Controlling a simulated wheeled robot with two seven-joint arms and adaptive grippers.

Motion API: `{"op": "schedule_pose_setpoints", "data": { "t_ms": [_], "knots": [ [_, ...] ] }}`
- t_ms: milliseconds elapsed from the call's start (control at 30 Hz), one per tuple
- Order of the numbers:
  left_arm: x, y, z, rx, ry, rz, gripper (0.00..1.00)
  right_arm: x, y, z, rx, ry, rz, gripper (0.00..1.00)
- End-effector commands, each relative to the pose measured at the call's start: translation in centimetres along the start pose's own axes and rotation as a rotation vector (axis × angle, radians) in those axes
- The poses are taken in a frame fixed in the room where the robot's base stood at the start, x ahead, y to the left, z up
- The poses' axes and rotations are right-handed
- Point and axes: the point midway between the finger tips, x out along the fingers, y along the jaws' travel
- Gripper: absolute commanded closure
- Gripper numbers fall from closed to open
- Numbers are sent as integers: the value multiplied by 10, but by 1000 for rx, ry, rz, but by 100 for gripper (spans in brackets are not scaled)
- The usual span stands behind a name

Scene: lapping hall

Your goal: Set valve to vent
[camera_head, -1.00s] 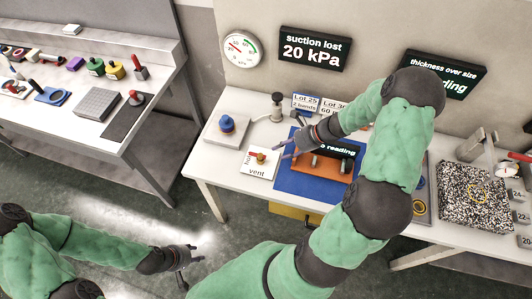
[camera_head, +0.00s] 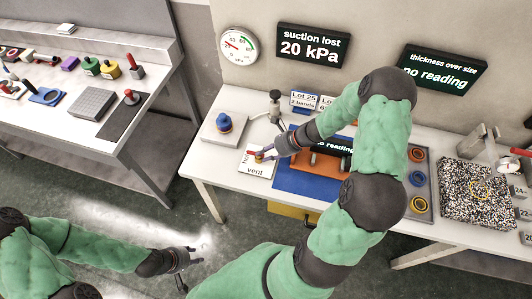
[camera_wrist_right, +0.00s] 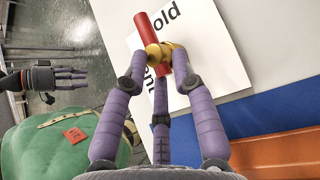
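The valve has a brass hub (camera_wrist_right: 160,53) and a red bar handle (camera_wrist_right: 148,30). It sits on a white card (camera_head: 256,170) printed "hold" on one side and "vent" at the front edge. The handle's long red end points toward the "hold" word. My right gripper (camera_head: 264,153) is over the valve; in the wrist view its purple fingers (camera_wrist_right: 158,65) come in around the hub. I cannot tell whether the tips press on it. My left gripper (camera_head: 188,257) hangs low over the floor, fingers apart and empty; it also shows in the wrist view (camera_wrist_right: 68,78).
A blue mat (camera_head: 290,183) with an orange fixture (camera_head: 325,167) lies right of the card. A blue-knobbed block (camera_head: 224,122) stands behind left.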

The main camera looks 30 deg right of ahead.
Motion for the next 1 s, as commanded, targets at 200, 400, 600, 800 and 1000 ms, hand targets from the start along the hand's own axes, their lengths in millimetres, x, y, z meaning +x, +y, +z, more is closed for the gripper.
{"op": "schedule_pose_setpoints", "data": {
  "t_ms": [200,400,600,800,1000],
  "knots": [
    [0,0,0,0,0,0,60,0,-1,-2,2,5,-4,100],
    [-2,0,0,0,0,0,60,0,-2,-3,-5,9,2,100],
    [-12,4,0,0,0,0,60,0,-3,-2,-47,23,46,100],
    [-29,10,1,0,0,0,60,0,-7,0,-142,50,142,100],
    [-41,15,2,0,0,0,60,2,-12,1,-271,86,267,100]
  ]
}}
